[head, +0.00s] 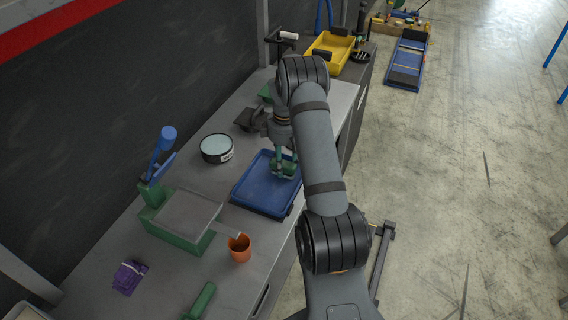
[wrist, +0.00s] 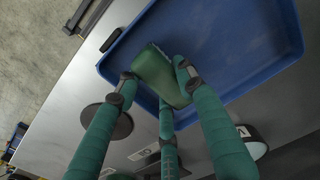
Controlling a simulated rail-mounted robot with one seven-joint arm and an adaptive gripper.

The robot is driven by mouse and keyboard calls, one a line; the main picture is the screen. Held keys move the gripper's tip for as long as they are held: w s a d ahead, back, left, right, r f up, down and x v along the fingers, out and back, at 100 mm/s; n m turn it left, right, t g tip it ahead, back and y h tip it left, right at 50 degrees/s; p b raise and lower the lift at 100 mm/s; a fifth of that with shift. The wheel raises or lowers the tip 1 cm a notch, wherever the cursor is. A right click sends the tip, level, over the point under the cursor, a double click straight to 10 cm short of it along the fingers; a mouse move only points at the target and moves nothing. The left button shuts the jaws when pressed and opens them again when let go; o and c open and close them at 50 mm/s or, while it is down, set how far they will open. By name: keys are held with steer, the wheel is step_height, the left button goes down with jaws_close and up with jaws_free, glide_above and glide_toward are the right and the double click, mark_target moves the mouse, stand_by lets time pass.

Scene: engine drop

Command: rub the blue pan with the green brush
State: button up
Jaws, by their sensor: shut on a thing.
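The blue pan (head: 257,190) is a shallow rectangular tray lying on the grey workbench, right of its middle. It also fills the upper right of the wrist view (wrist: 235,50). My gripper (head: 283,165) is over the far part of the pan, fingers pointing down. In the wrist view its green fingers (wrist: 158,85) are shut on the green brush (wrist: 157,72), which sits at the pan's near left wall, over the pan's floor. The brush's underside is hidden, so I cannot tell whether its bristles touch the pan.
On the bench (head: 105,243) are a round tin (head: 217,148), a green press with a blue handle (head: 168,140), an orange cup (head: 240,248), purple gloves (head: 129,277) and a green item (head: 202,300). A yellow tray (head: 330,50) stands at the far end.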

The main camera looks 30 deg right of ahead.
steer(key=shift+s+a, duration=0.1)
steer(key=shift+a, duration=0.05)
steer(key=shift+s+a+b, duration=0.8)
steer(key=shift+s+a, duration=0.1)
steer(key=shift+a, duration=0.25)
step_height(320, 180, up, 7)
steer(key=p, duration=0.5)
stand_by(0.5)
